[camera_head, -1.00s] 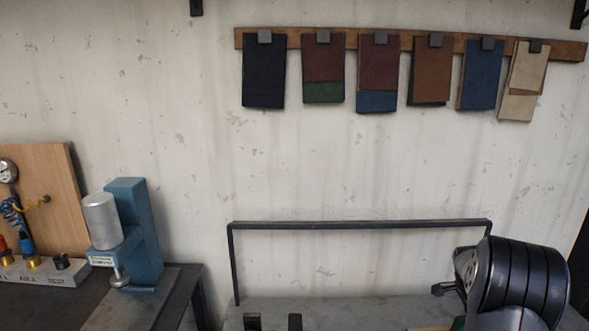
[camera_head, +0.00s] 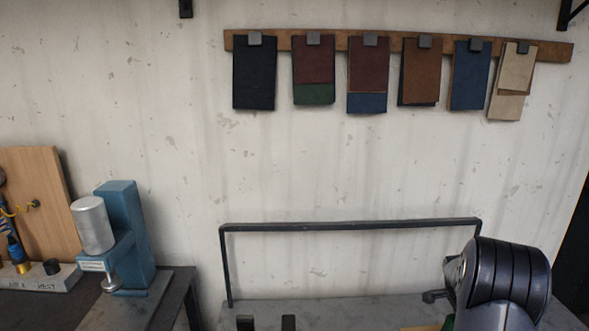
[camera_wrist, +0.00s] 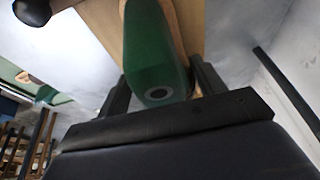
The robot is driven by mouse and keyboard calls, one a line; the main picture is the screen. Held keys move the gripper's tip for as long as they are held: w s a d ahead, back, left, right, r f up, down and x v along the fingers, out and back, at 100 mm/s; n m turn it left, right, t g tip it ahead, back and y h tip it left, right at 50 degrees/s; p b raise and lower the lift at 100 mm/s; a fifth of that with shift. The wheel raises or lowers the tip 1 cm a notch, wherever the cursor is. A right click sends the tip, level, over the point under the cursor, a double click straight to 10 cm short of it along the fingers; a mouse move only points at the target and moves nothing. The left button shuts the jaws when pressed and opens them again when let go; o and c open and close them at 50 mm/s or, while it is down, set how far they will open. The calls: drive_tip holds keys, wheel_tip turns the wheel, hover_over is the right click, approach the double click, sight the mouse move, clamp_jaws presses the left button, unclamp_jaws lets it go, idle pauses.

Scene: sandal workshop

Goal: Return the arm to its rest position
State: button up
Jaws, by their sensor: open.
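My gripper (camera_wrist: 160,70) shows in the wrist view with its two dark fingers apart, so it is open. A green rounded piece (camera_wrist: 157,62) with a dark round hole in its end lies between the fingers in that view, with small gaps on both sides. I cannot tell how far it is from them in depth. A tan wooden surface (camera_wrist: 100,20) is behind it. My gripper's fingers cannot be made out in the head view. The rest position is not marked in any view.
A blue press (camera_head: 128,235) stands on the dark bench at left, near a wooden tool board (camera_head: 45,185). A thin black frame (camera_head: 350,226) rises over a grey bench top (camera_head: 330,312). Leather swatches (camera_head: 255,80) hang from a wall rail (camera_head: 285,44). The wall between is bare.

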drive_tip(key=a, duration=0.5)
drive_tip(key=a+r, duration=0.1)
drive_tip(key=a, duration=0.2)
drive_tip(key=shift+w, duration=0.25)
drive_tip(key=shift+a, duration=0.15)
